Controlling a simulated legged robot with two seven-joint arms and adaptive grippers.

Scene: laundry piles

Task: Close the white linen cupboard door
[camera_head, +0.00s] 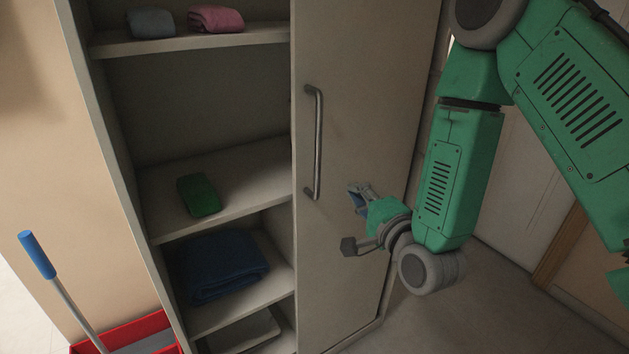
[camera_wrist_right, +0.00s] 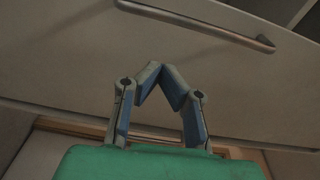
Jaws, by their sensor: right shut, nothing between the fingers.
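The white linen cupboard door (camera_head: 350,130) stands in the middle of the head view, with the left side of the cupboard open and its shelves showing. A vertical metal bar handle (camera_head: 317,145) is on the door's left part. It also crosses the top of the right wrist view (camera_wrist_right: 200,22). My right gripper (camera_head: 355,191) is shut and empty, in front of the door, to the right of the handle's lower end. In the right wrist view its fingertips (camera_wrist_right: 161,72) meet below the handle, apart from it. Whether they touch the door panel I cannot tell. My left gripper is not in view.
The cupboard shelves (camera_head: 225,180) hold a green item (camera_head: 199,195), a dark blue folded cloth (camera_head: 217,265), and a grey (camera_head: 151,23) and a pink cloth (camera_head: 215,18). A red bin (camera_head: 125,332) and a blue-topped pole (camera_head: 37,255) stand at lower left. Floor shows at lower right.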

